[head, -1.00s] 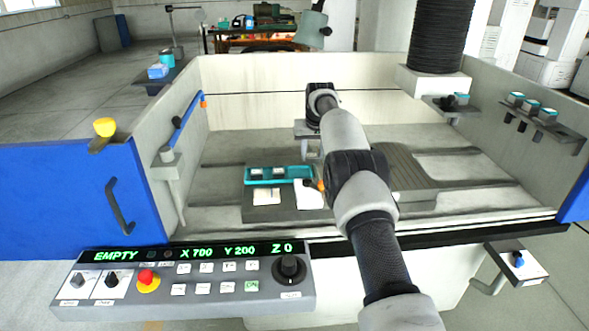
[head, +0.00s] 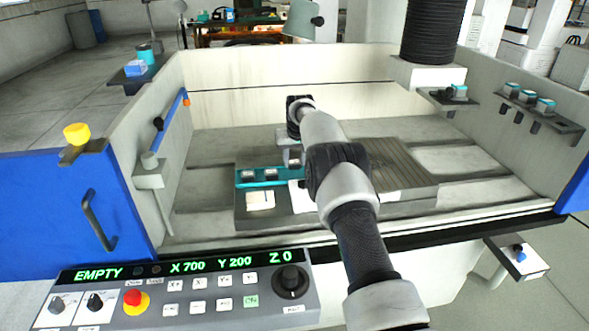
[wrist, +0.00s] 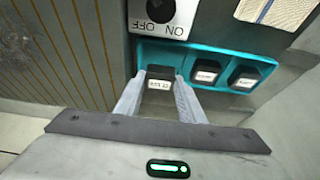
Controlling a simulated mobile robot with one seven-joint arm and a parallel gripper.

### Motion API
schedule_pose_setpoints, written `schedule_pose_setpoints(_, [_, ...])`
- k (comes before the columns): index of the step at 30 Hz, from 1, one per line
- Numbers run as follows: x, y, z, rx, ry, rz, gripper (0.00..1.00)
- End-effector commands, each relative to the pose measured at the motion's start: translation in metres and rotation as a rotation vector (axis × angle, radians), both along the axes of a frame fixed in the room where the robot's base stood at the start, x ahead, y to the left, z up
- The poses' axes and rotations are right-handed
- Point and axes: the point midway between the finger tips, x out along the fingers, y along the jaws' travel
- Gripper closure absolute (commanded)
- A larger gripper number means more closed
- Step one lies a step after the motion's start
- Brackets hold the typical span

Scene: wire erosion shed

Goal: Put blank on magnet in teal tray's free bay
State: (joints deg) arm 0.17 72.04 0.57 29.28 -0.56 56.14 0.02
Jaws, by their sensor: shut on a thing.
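The teal tray (head: 241,178) lies in the machine basin, left of my arm. Two dark blanks with white labels, a left one (head: 248,174) and a middle one (head: 271,174), sit in its bays. My gripper (wrist: 157,88) is shut on a third dark blank (wrist: 160,73) at the tray's remaining bay.
An ON/OFF dial (wrist: 160,10) is close beside the tray. A pale pad (head: 260,200) lies in front of it. The basin walls surround the work area; a control panel (head: 190,285) stands at the front. Shelves with teal-topped items (head: 528,98) are on the right wall.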

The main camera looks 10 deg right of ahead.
Motion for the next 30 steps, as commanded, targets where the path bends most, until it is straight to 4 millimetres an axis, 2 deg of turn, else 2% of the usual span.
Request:
schedule_pose_setpoints(1, [0.000, 0.000, -0.011, 0.000, 0.001, 0.000, 1.00])
schedule_pose_setpoints(5, [0.000, 0.000, -0.028, 0.000, -0.001, 0.000, 1.00])
schedule_pose_setpoints(16, [0.000, 0.000, -0.033, 0.000, -0.002, 0.000, 1.00])
schedule_pose_setpoints(17, [0.000, 0.000, -0.035, 0.000, 0.001, 0.000, 0.63])
schedule_pose_setpoints(20, [0.000, 0.000, -0.034, 0.000, 0.001, 0.000, 0.46])
schedule_pose_setpoints(26, [0.000, 0.000, -0.033, 0.001, 0.000, 0.000, 0.46])
schedule_pose_setpoints(30, [-0.002, 0.000, -0.023, 0.001, -0.001, 0.000, 0.46])
